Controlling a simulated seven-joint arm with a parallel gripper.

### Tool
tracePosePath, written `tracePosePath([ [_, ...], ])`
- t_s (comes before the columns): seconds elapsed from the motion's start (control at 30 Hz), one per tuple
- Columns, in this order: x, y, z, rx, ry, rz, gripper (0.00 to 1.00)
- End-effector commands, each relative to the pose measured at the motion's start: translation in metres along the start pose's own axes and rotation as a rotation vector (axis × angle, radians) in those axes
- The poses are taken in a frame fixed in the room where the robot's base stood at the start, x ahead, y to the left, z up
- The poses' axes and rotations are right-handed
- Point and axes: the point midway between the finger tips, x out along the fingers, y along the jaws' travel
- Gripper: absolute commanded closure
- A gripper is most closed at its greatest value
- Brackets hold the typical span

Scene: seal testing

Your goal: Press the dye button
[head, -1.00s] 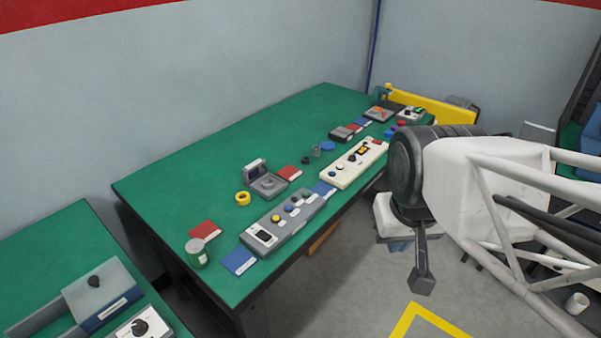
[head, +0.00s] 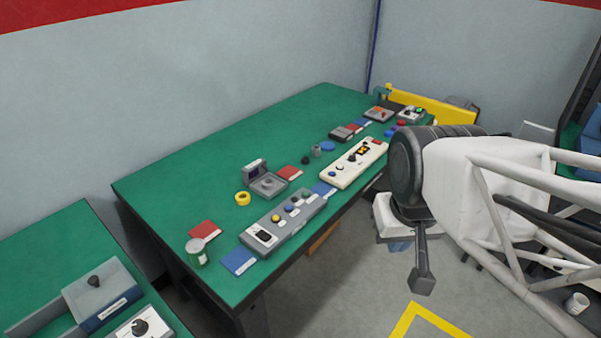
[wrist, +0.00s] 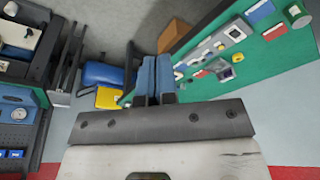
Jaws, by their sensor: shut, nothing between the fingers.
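A grey control panel (head: 268,240) lies along the front edge of the green table. It carries a small display (head: 262,235) and a row of yellow, blue and dark buttons (head: 290,208); I cannot read which is the dye button. A white panel (head: 345,178) with several buttons lies further right on the same table. My gripper (head: 422,280) hangs in the air right of the table, over the floor and well apart from both panels. In the wrist view its fingers (wrist: 154,97) are together with nothing between them.
The green table (head: 200,170) also bears a grey open-lidded device (head: 266,183), a yellow ring (head: 243,198), a green-and-white jar (head: 197,252) and red and blue cards. A second green table (head: 50,235) stands at lower left. Open floor (head: 350,280) lies between my gripper and the table.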

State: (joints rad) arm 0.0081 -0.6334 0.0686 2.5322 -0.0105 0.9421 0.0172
Motion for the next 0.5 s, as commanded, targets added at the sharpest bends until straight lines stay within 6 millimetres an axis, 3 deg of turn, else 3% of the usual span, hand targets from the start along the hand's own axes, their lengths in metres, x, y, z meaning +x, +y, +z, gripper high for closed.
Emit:
tracePosePath([
  [0.5,0.0011,-0.0025,-0.0062,0.014,-0.003,-0.014,1.0],
])
